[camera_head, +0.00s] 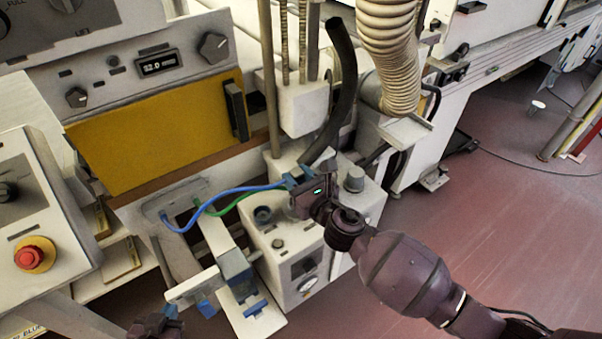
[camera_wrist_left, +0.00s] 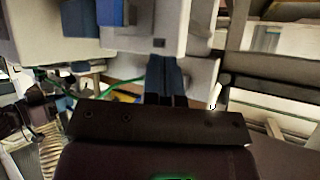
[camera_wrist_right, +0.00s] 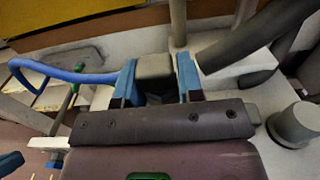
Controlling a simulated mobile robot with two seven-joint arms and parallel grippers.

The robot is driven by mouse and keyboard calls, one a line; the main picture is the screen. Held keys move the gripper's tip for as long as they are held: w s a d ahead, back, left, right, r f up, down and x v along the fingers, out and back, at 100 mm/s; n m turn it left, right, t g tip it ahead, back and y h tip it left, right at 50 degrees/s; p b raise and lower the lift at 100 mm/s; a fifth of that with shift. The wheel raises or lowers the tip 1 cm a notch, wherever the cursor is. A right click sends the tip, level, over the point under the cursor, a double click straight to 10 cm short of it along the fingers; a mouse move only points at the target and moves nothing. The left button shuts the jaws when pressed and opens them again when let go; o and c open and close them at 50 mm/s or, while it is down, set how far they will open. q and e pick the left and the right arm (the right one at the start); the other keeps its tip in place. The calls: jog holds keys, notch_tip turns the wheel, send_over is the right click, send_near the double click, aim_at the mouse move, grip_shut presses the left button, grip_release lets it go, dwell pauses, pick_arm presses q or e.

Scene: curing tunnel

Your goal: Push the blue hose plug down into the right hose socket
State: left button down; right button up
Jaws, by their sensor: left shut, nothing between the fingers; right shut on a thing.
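The blue hose plug shows as a grey block (camera_wrist_right: 153,68) between the blue fingers of my right gripper (camera_wrist_right: 157,82) in the right wrist view. The blue hose (camera_head: 225,193) runs from it leftward to a wall plate. In the head view my right gripper (camera_head: 293,180) is shut on the plug above the top of the white box (camera_head: 287,262). A dark round socket (camera_head: 263,214) shows just left of the gripper. The right socket is not clearly seen; my gripper covers that area. My left gripper (camera_head: 168,313) is shut and empty at the bottom; its fingers show in the left wrist view (camera_wrist_left: 166,82).
A green hose (camera_head: 213,207) runs beside the blue one. A thick black hose (camera_head: 342,90) and a grey knob (camera_head: 354,178) stand close to my right gripper. A white fixture with blue blocks (camera_head: 236,268) lies right of my left gripper.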

jog(key=shift+f+b, duration=1.7)
jog(key=shift+f, duration=0.35)
jog(key=shift+f+b, duration=0.85)
jog(key=shift+f, duration=0.4)
jog(key=shift+f, duration=0.1)
jog(key=shift+f+b, duration=0.25)
jog(key=shift+b, duration=0.05)
jog(key=o, duration=1)
